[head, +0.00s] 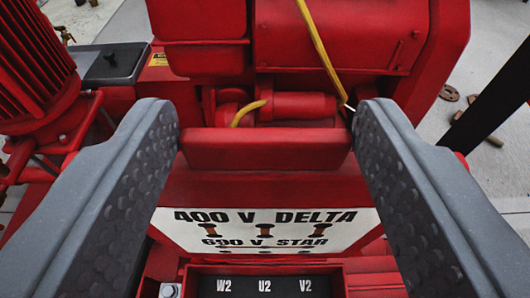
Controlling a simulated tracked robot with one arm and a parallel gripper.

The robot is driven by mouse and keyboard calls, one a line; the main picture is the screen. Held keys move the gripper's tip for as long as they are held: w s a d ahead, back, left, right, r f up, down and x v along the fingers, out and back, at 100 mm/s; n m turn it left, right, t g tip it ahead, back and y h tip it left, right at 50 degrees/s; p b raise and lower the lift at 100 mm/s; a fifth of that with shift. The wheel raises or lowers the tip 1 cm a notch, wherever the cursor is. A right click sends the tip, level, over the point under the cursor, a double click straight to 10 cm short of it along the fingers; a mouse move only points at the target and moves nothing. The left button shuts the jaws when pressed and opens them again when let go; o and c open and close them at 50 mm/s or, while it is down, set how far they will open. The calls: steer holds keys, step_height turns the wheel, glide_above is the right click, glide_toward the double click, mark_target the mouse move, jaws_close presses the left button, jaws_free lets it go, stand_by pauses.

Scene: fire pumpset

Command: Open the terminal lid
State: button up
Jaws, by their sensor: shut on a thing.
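The red terminal lid (172,192) stands raised, its inner face towards me. That face carries a white label (345,225) reading "400 V DELTA" and "690 V STAR". A thick red bar (265,150) runs along the lid's top edge. Below it the terminal box shows a black strip (264,286) marked W2, U2 and V2; the rest of the box is cut off by the frame. My gripper (265,118) has its two grey fingers at either end of the bar, shut on the lid across its width. The contact at the right finger is hard to see.
Behind the lid is red machinery (340,35) with a yellow cable (320,45) running down close to the right fingertip. A finned red motor (35,60) stands at left beside a grey box (115,64). A dark post (495,110) slants at right over concrete floor.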

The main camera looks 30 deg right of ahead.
steer(key=shift+w+d+r, duration=0.1)
steer(key=shift+d+r, duration=0.05)
steer(key=shift+r, duration=0.4)
steer(key=o, duration=1.2)
steer(key=shift+c, duration=0.2)
steer(key=shift+o, duration=1.1)
steer(key=shift+s+r, duration=0.1)
steer(key=shift+s, duration=0.1)
steer(key=shift+f, duration=0.35)
steer(key=shift+f, duration=0.1)
